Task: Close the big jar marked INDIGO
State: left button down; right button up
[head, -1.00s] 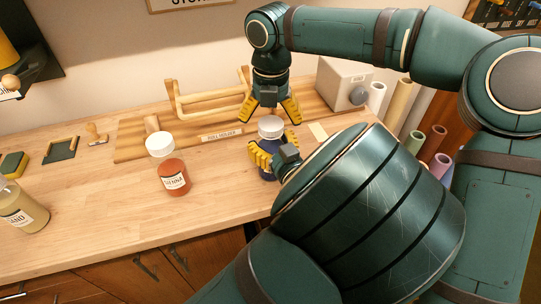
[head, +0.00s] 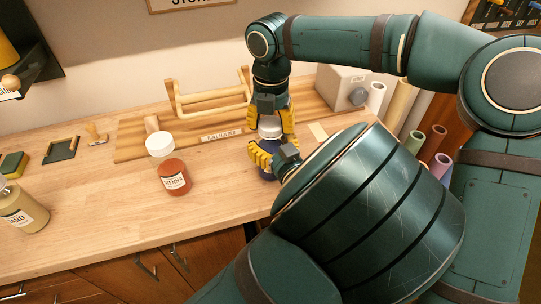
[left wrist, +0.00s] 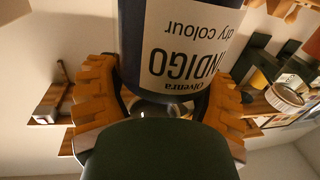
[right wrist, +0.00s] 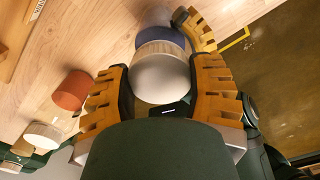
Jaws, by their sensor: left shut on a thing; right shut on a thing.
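The big INDIGO jar (head: 265,173) stands upright on the bench in the head view, mostly hidden by my arm and grippers. Its dark blue body and white label (left wrist: 190,50) show upside down in the left wrist view. My left gripper (head: 272,154) is shut around the jar's body from the side. My right gripper (head: 272,120) points down from above and is shut on the white lid (right wrist: 160,75). The lid (head: 269,129) is at the jar's top, over the blue body (right wrist: 163,37). I cannot tell whether it is fully seated.
A SIENNA jar (head: 174,178) with a white lid stands to the left. A SAND jar (head: 22,210) is at the far left. A wooden roll holder (head: 205,105) lies behind, and a pale box (head: 340,85) and paper rolls stand right. Bench between the jars is clear.

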jog(key=m, duration=0.9)
jog(key=shift+m, duration=0.4)
jog(key=m, duration=0.9)
jog(key=shift+m, duration=0.4)
jog(key=m, duration=0.9)
jog(key=shift+f+m, duration=0.1)
jog(key=shift+m, duration=0.3)
jog(key=m, duration=0.3)
jog(key=shift+m, duration=0.3)
jog(key=m, duration=0.4)
